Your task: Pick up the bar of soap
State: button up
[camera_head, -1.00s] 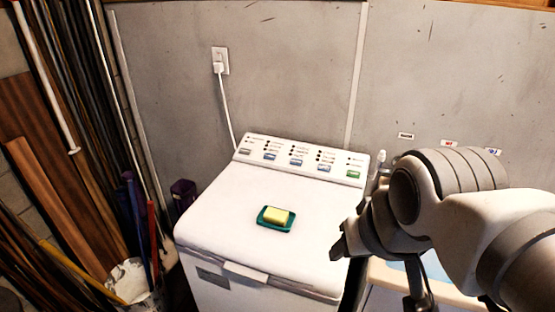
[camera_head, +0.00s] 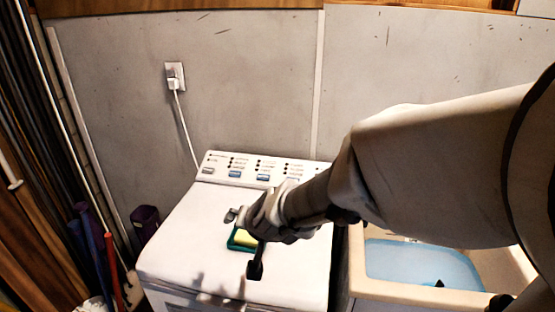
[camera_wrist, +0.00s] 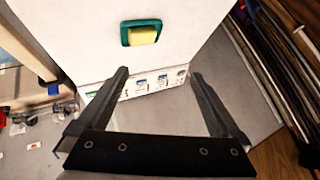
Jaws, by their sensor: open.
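The yellow bar of soap (camera_head: 245,238) lies in a green soap dish (camera_head: 240,248) on top of the white washing machine (camera_head: 190,240). In the head view my gripper (camera_head: 245,243) hangs over the lid, and it partly covers the soap and dish. In the wrist view the soap (camera_wrist: 142,36) and the dish (camera_wrist: 126,34) are in full view, beyond the fingertips. My gripper (camera_wrist: 158,75) is open there, its two dark fingers wide apart with nothing between them. The soap is apart from both fingers.
The machine's control panel (camera_head: 235,168) rises at the back of the lid. A sink with blue inside (camera_head: 420,262) stands to the right. Poles and boards (camera_head: 60,130) lean at the left. The lid around the dish is clear.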

jog(key=w+a+f+t+h, duration=0.1)
jog(key=a+f+t+h, duration=0.1)
jog(key=a+f, duration=0.45)
jog(key=t+h+b, duration=0.2)
jog(key=t+h, duration=0.1)
jog(key=h, duration=0.1)
send_near(247, 235)
jog(key=x, duration=0.5)
jog(key=shift+s+f, duration=0.15)
jog(key=shift+f, duration=0.2)
jog(key=shift+r+x, duration=0.15)
jog(key=shift+x, duration=1.15)
jog(key=shift+r+x, duration=0.15)
jog(key=shift+x, duration=1.15)
jog(key=shift+d+t, duration=0.1)
jog(key=shift+t, duration=0.2)
jog(key=c, duration=1.1)
